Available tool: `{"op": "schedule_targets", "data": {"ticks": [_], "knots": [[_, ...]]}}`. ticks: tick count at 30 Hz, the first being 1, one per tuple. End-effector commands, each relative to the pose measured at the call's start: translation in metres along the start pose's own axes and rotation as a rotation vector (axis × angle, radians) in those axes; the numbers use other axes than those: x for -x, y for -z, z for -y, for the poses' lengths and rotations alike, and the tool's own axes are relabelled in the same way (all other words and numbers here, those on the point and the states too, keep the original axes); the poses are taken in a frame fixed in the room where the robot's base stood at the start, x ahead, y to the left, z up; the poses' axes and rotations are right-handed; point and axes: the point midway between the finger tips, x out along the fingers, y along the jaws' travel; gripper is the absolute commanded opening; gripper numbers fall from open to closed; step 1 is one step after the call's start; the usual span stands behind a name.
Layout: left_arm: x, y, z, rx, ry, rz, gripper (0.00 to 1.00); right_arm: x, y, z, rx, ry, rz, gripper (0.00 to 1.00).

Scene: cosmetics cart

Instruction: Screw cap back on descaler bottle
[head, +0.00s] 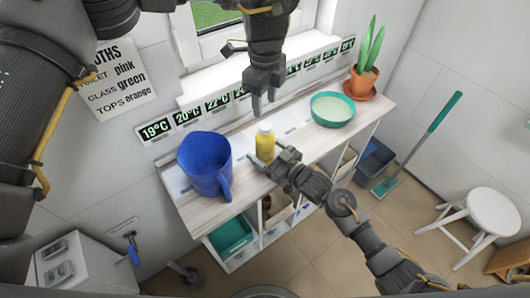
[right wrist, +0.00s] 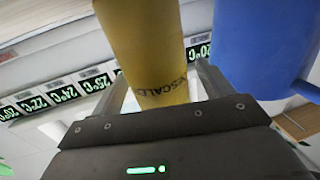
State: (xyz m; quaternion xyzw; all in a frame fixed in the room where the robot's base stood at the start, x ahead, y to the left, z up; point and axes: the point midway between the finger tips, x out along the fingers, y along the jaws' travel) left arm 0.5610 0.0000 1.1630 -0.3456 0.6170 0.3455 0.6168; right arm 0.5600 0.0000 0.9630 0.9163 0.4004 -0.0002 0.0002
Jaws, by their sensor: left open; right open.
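The yellow descaler bottle (head: 265,147) stands upright on the shelf top, right of the blue jug. A white cap (head: 264,126) shows at its top; I cannot tell whether it is screwed tight. My left gripper (head: 263,106) is open, pointing down just above the cap, with its fingertips apart from it. My right gripper (head: 269,164) is open at the bottle's lower part. In the right wrist view the bottle (right wrist: 148,45) stands between the two fingers, its label partly readable, its far end cut off by the frame.
The blue jug (head: 204,163) stands close left of the bottle, its handle toward my right gripper. A teal bowl (head: 332,109) and a potted plant (head: 363,82) stand to the right on the shelf top (head: 303,142). Temperature cards line the wall behind.

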Motion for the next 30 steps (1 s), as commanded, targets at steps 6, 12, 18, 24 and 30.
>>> {"op": "schedule_targets", "data": {"ticks": [6, 12, 18, 24, 30], "knots": [[0.0000, 0.0001, 0.0000, 0.000, 0.000, 0.000, 0.49, 0.0002, 0.0001, -0.0001, 0.000, 0.000, 0.000, 0.63], [0.0000, 0.0001, 0.0000, 0.000, 0.000, 0.000, 0.49, 0.0003, 0.0001, -0.0001, 0.000, 0.000, 0.000, 0.37], [0.0000, 0.0001, 0.0000, 0.000, 0.000, 0.000, 0.49, 0.0004, 0.0001, -0.0001, 0.000, 0.000, 0.000, 0.11], [-0.0001, -0.0001, 0.0000, 0.000, 0.000, 0.001, 0.49, 0.0004, 0.0001, -0.0001, 0.000, 0.000, 0.000, 0.00], [-0.0060, -0.0001, 0.0000, 0.000, -0.001, 0.000, 0.49, 0.0004, 0.0000, -0.0001, 0.000, 0.000, 0.000, 0.00]]}}
